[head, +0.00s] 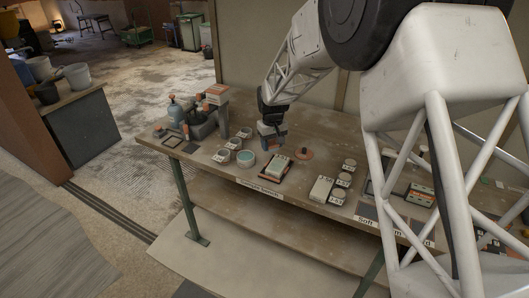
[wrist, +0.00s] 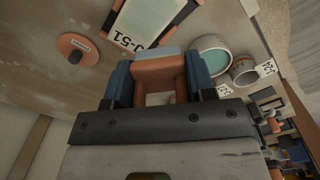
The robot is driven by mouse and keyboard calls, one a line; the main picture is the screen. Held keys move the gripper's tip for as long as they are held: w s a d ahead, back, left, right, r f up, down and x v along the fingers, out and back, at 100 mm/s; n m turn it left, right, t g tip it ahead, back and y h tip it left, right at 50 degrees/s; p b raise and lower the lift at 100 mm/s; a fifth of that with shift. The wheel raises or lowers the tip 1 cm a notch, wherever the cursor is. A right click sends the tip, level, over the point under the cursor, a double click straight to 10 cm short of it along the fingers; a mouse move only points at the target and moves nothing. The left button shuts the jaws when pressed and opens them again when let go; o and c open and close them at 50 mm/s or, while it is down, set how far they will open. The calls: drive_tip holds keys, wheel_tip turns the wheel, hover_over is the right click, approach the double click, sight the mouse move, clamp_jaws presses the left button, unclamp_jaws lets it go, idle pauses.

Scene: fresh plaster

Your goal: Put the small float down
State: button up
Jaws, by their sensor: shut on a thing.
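My gripper (head: 271,132) hangs over the middle of the long bench, low above its top, behind a pale green block in a dark frame. In the wrist view my gripper's blue fingers (wrist: 160,84) are shut on an orange piece with a grey-blue edge, which I take to be the small float (wrist: 160,72). Its underside is hidden, and I cannot tell whether it touches the bench. The framed block (wrist: 145,22) carries a tag ending in "51" and also shows in the head view (head: 277,166). An orange disc with a dark knob (wrist: 77,50) lies beside it.
Tagged blocks and round pieces (head: 343,180) stand at right. Bare wood shows around the orange disc (head: 303,153).

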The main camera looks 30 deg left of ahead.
sight(271, 148)
drive_tip(key=f+n, duration=0.1)
drive_tip(key=s+f+n, duration=0.1)
drive_tip(key=n, duration=0.1)
drive_tip(key=f+n, duration=0.1)
drive_tip(key=shift+s+d+f+n, duration=0.15)
drive_tip(key=shift+s+d+n, duration=0.15)
drive_tip(key=shift+s+n, duration=0.1)
drive_tip(key=shift+s+d+f+n, duration=0.1)
drive_tip(key=shift+s+f+n, duration=0.15)
drive_tip(key=shift+f+n, duration=0.4)
drive_tip(key=shift+s+d+f+n, duration=0.1)
drive_tip(key=shift+s+f+n, duration=0.2)
drive_tip(key=shift+n, duration=0.55)
drive_tip(key=shift+w, duration=0.1)
drive_tip(key=shift+a, duration=0.1)
drive_tip(key=shift+w+a+f, duration=0.25)
drive_tip(key=shift+w+a, duration=1.4)
drive_tip(key=shift+w, duration=0.45)
drive_tip(key=shift+w+a+f, duration=0.3)
drive_tip(key=shift+w+a, duration=1.3)
drive_tip(key=shift+w, duration=0.5)
drive_tip(key=shift+w+a+f, duration=0.25)
drive_tip(key=shift+w+a, duration=1.4)
drive_tip(key=shift+w, duration=0.45)
drive_tip(key=shift+f, duration=1.75)
drive_tip(key=shift+f, duration=0.2)
